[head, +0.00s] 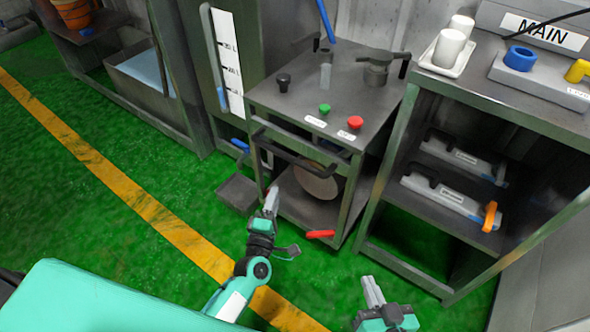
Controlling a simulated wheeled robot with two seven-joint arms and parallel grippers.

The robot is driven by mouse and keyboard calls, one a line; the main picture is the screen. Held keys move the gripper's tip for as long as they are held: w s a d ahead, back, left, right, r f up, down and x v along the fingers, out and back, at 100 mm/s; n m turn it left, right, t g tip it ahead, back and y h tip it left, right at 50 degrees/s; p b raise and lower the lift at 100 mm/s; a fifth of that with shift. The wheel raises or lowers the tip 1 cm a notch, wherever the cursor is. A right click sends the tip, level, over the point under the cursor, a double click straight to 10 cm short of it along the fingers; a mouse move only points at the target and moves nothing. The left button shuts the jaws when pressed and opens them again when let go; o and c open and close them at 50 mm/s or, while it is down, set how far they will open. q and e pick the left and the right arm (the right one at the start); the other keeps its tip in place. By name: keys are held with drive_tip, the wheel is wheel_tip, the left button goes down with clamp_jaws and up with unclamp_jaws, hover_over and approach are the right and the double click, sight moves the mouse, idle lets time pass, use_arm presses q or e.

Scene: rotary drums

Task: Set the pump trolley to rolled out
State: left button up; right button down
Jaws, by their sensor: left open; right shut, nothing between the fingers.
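The pump trolley (302,97) is a grey metal unit between a tall cabinet and a shelf unit. Its top carries a green button (325,108), a red button (355,122) and a black knob (284,82). A dark bar handle (300,158) runs across its front, above an open bay with a round tan part (317,182). A red pedal (320,234) shows at its foot. My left gripper (272,198) is open and empty in front of the bay, below the handle's left part. My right gripper (373,290) is shut and empty, lower right, away from the trolley.
The shelf unit (510,115) on the right holds grey cases and has a MAIN sign on top. A grey box (237,193) juts out at the trolley's left. Green floor (90,210) with a yellow line (130,200) lies open to the left.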

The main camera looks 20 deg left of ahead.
sight(285, 155)
use_arm(q)
drive_tip(key=shift+n, duration=0.5)
drive_tip(key=w+r, duration=0.1)
drive_tip(key=w, duration=0.3)
drive_tip(key=w+r, duration=0.1)
drive_tip(key=w, duration=0.3)
drive_tip(key=w+r+b, duration=0.1)
drive_tip(key=w, duration=0.4)
drive_tip(key=shift+a+r, duration=0.25)
drive_tip(key=shift+r, duration=0.05)
drive_tip(key=shift+w+r, duration=0.1)
drive_tip(key=shift+w, duration=0.2)
use_arm(e)
wheel_tip(285, 155, up, 7)
drive_tip(key=w+d+t, duration=0.1)
drive_tip(key=w+t, duration=0.1)
drive_tip(key=t, duration=0.1)
drive_tip(key=shift+w+d+t, duration=0.2)
drive_tip(key=shift+d+t, duration=0.05)
drive_tip(key=shift+t, duration=0.05)
use_arm(q)
clamp_jaws()
use_arm(e)
drive_tip(key=shift+s+f, duration=0.1)
drive_tip(key=shift+f, duration=0.05)
